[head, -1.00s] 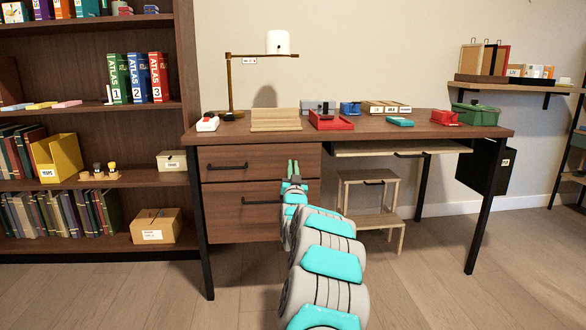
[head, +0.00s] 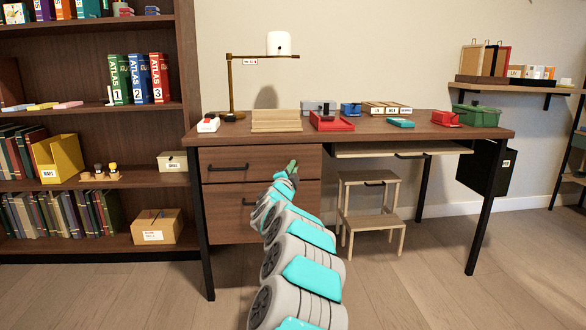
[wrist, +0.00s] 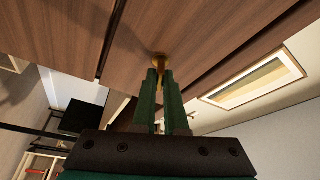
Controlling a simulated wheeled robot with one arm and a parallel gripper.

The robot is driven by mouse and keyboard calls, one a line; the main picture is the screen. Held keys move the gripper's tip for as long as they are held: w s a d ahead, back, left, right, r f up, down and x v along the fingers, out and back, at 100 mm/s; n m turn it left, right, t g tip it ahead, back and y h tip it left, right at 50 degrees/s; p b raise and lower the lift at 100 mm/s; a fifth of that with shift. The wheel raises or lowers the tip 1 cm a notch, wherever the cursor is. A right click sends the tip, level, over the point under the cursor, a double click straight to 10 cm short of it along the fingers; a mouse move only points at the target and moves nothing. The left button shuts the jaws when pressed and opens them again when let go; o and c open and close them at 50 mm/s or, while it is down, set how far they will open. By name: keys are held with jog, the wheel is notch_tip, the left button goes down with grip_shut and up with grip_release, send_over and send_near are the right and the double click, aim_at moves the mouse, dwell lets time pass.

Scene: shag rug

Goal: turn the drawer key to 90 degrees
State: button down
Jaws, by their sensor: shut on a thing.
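The drawer key shows in the wrist view as a small round brass piece (wrist: 159,60) against the brown wooden drawer front. My gripper (wrist: 160,72) is shut on it, with its two green fingers close together at the key. In the head view my gripper (head: 292,166) is at the right part of the top drawer (head: 225,160) of the desk. The key is hidden there behind the fingers. The wrist view is tilted, with the drawer seams running diagonally. I cannot read the key's exact angle.
The lower drawer (head: 225,215) is closed below. A step stool (head: 372,215) stands under the desk to the right. The desktop (head: 360,130) carries a lamp (head: 231,85), a red tray (head: 331,121) and other items. A bookshelf (head: 90,182) stands at the left.

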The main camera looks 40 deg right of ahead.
jog(key=m+g+p, duration=0.1)
jog(key=m, duration=0.1)
jog(key=m+y+p, duration=0.1)
jog(key=m, duration=0.2)
jog(key=shift+r+g, duration=0.1)
jog(key=shift+g, duration=0.3)
jog(key=shift+d, duration=0.1)
jog(key=c, duration=1)
grip_release()
jog(key=shift+o, duration=0.2)
jog(key=shift+s, duration=0.1)
jog(key=v, duration=0.7)
jog(key=shift+s+a, duration=0.2)
jog(key=shift+a, duration=0.15)
